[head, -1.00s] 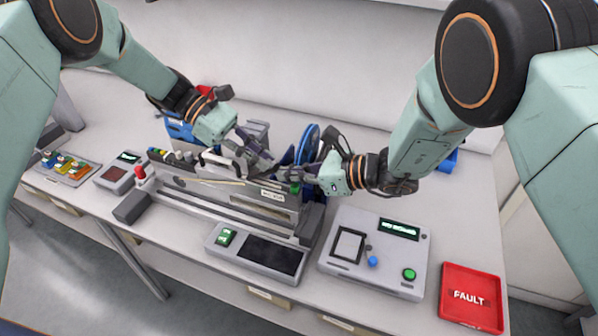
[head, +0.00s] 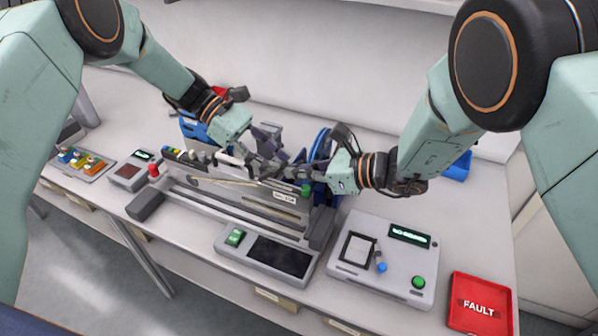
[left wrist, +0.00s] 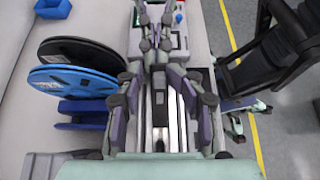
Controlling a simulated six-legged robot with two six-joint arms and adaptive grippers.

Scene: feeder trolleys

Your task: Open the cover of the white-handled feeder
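The feeder (head: 240,196) is a long grey unit lying lengthwise on the bench, with a white label near its right end. A pale edge (head: 228,160) shows on its top; the white handle is mostly hidden behind my left gripper. My left gripper (head: 262,166) is over the feeder's top, close to my right gripper (head: 297,172). In the left wrist view, my left gripper (left wrist: 157,78) has its fingers apart, with the feeder's dark and silver strip (left wrist: 160,120) below and between them. My right gripper's fingers (left wrist: 152,40) face it; their gap is unclear.
Blue and black reels (left wrist: 78,72) stand beside the feeder. In front lie a panel with a dark screen (head: 280,256) and a grey box with a green button (head: 385,260). A red FAULT tray (head: 480,304) is at the front right.

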